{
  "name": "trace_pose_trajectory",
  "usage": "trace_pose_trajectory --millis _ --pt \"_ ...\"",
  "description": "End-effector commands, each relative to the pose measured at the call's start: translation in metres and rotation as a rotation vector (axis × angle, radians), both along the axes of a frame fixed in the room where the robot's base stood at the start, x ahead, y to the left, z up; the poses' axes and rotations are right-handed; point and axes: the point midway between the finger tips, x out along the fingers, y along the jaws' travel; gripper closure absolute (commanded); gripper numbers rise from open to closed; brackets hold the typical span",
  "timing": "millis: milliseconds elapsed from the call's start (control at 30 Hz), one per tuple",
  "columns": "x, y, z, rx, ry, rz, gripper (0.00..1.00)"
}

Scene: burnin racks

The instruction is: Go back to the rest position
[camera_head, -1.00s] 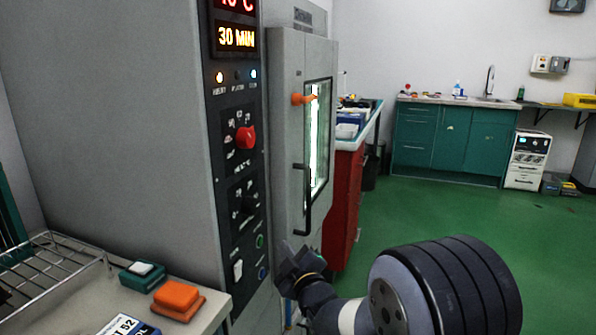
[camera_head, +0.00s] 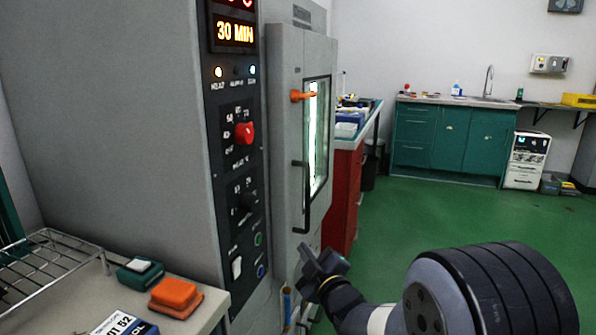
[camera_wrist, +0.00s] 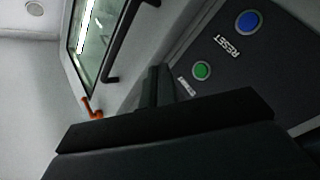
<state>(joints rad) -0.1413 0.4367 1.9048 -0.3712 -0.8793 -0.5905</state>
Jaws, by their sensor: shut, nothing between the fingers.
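My gripper (camera_head: 318,258) is in front of the oven's lower front, below the door handle (camera_head: 301,198), shut and empty. It is apart from the handle, as far as the head view shows. In the wrist view my gripper (camera_wrist: 158,88) is a dark shape pointing toward the grey oven front. The oven door (camera_head: 290,130) has a lit window and looks closed. The black control panel (camera_head: 240,150) carries a red knob (camera_head: 244,134), a green button (camera_wrist: 202,70) and a blue RESET button (camera_wrist: 248,21).
A bench (camera_head: 196,326) at lower left holds a wire rack (camera_head: 50,268), an orange block (camera_head: 174,293) and a teal block (camera_head: 139,271). A red cabinet (camera_head: 341,200) stands beyond the oven. Green floor (camera_head: 440,220) is free to the right.

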Motion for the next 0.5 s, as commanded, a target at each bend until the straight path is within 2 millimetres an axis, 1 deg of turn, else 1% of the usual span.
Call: trace_pose_trajectory --millis 167,300,367,500 --pt "0.009 0.027 0.001 0.0 0.001 0.005 1.0" --pt "0.018 0.053 0.002 0.0 0.001 0.006 1.0" --pt "0.017 0.049 -0.004 0.0 -0.002 -0.001 1.0" --pt "0.017 0.047 -0.005 0.002 -0.003 0.0 1.0"
